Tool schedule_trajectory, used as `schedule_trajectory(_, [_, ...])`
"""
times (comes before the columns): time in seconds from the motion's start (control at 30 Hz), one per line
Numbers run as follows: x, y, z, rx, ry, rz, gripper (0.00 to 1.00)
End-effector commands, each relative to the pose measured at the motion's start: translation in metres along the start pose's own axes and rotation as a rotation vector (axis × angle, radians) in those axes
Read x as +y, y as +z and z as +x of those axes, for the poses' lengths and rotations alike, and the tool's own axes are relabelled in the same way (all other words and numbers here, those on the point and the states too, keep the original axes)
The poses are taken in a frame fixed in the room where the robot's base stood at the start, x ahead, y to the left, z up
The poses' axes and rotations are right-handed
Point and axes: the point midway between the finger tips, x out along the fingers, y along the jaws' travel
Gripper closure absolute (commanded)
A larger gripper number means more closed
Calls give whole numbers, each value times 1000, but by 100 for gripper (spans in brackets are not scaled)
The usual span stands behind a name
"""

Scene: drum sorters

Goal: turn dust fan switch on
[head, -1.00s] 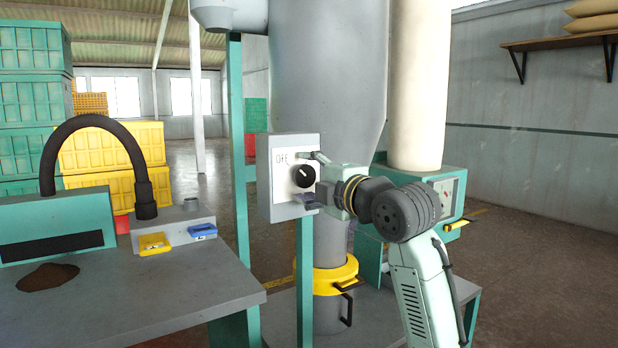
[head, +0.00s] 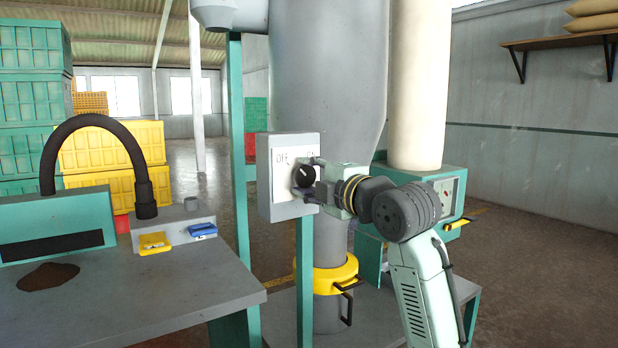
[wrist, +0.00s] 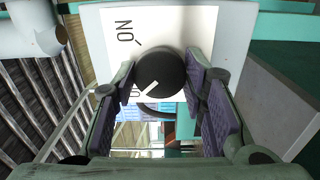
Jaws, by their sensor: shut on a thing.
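The switch is a round black knob (head: 304,176) on the white front plate of a grey box (head: 292,147). The box stands on a green post. The plate reads OFF at upper left; the ON mark at upper right is partly hidden by my gripper. My gripper (head: 306,177) is shut on the knob, one finger above and one below. In the wrist view the knob (wrist: 158,72) sits between the purple finger pads (wrist: 160,92). Its white pointer line runs towards the partly covered OFF lettering.
A grey bench (head: 130,295) with a black hose and yellow and blue trays is at left. A large grey duct (head: 325,80) rises behind the box, with a yellow collar (head: 333,275) below. Stacked crates (head: 110,150) stand at back left.

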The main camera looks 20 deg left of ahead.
Motion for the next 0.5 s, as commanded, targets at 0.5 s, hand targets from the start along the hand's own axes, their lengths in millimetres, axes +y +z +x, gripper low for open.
schedule_trajectory(0.5, [1, 0, 0, 1, -2, 361, 89])
